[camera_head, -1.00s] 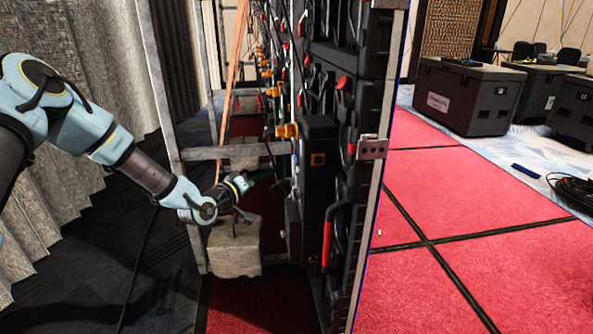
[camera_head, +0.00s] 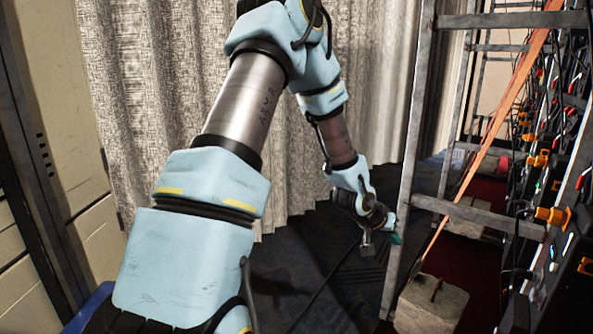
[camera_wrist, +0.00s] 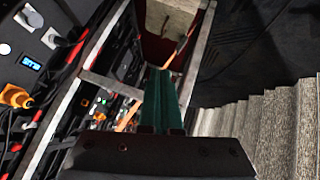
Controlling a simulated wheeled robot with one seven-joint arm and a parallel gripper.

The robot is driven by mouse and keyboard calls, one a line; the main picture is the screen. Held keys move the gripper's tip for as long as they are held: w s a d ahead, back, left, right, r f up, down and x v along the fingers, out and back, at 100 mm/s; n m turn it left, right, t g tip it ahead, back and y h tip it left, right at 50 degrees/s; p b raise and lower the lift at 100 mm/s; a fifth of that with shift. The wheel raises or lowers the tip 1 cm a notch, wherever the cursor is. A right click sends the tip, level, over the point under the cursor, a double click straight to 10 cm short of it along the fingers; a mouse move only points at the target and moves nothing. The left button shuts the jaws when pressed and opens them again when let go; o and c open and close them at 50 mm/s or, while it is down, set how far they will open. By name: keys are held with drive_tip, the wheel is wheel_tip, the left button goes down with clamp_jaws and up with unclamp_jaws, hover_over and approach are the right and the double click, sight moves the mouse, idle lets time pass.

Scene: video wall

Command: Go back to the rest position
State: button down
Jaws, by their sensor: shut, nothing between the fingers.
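My arm is bent, and my gripper (camera_head: 396,238) hangs low in the head view, just left of the metal frame of the video wall (camera_head: 405,190). Its green fingers (camera_wrist: 158,98) lie together in the wrist view, shut with nothing between them. I cannot tell from the head view how small the gap is between the gripper and the frame's upright. No task object is held.
Concrete blocks (camera_head: 432,304) weigh down the frame's foot. Cables and orange connectors (camera_head: 552,216) line the wall's back at right. A grey curtain (camera_head: 385,80) hangs behind my arm. Beige cabinets (camera_head: 60,110) stand at left. Dark carpet (camera_head: 320,265) is open below the gripper.

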drive_tip(key=s+a+r+n+y, duration=0.1)
drive_tip(key=a+r+y, duration=0.15)
drive_tip(key=a, duration=0.65)
drive_tip(key=a+r+n+y, duration=0.1)
drive_tip(key=a+r+y, duration=0.15)
drive_tip(key=a, duration=0.75)
drive_tip(key=s+a+r+n+g+y, duration=0.2)
drive_tip(key=s+a+r+n+g, duration=0.15)
drive_tip(key=s+a, duration=0.9)
wheel_tip(320, 180, up, 16)
drive_tip(key=a+p, duration=0.1)
drive_tip(key=p, duration=1.4)
drive_tip(key=shift+a+f, duration=0.15)
drive_tip(key=shift+a, duration=0.15)
drive_tip(key=shift+t, duration=0.25)
